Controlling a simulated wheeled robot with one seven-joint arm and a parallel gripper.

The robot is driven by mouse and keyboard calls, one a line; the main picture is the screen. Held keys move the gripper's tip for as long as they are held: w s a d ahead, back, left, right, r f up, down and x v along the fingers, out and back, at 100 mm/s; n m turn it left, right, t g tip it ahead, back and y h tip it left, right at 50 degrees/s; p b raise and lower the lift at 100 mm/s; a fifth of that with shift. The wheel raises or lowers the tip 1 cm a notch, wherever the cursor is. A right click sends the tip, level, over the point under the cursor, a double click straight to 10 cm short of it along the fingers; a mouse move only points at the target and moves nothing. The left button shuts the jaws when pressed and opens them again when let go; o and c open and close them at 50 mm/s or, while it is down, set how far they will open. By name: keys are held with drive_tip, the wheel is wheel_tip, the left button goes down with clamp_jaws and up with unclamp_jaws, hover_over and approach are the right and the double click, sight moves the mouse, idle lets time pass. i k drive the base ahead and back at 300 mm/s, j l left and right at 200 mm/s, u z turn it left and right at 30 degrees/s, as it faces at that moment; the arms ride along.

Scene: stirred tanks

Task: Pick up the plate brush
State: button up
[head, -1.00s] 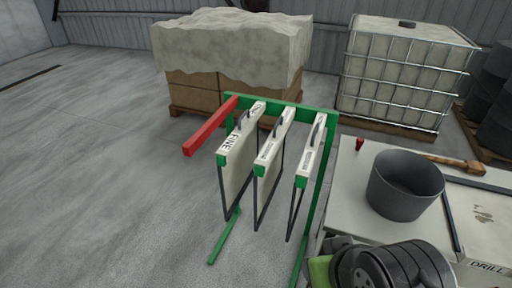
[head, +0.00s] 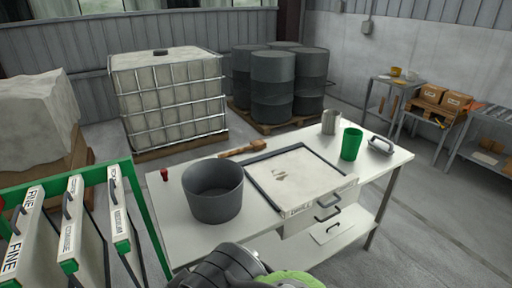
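A wooden-handled tool (head: 243,149), which looks like the plate brush, lies on the white worktable (head: 372,178). It is at the table's back edge, behind the dark grey bucket (head: 212,192) and left of the framed panel. Its bristles cannot be made out. My dark arm shows at the bottom centre of the head view, with a green part beside it. The fingertips of my gripper are not in view, so what they hold is hidden.
A rack at left holds labelled plates (head: 75,225). A framed panel (head: 298,175) lies on the table, with a red item (head: 164,174), green cup (head: 351,143), metal cup (head: 330,122) and grey handled block (head: 381,146). Drums (head: 272,85) and a caged tank (head: 170,95) stand behind.

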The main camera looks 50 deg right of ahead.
sight(374, 143)
drive_tip(key=z, duration=2.9)
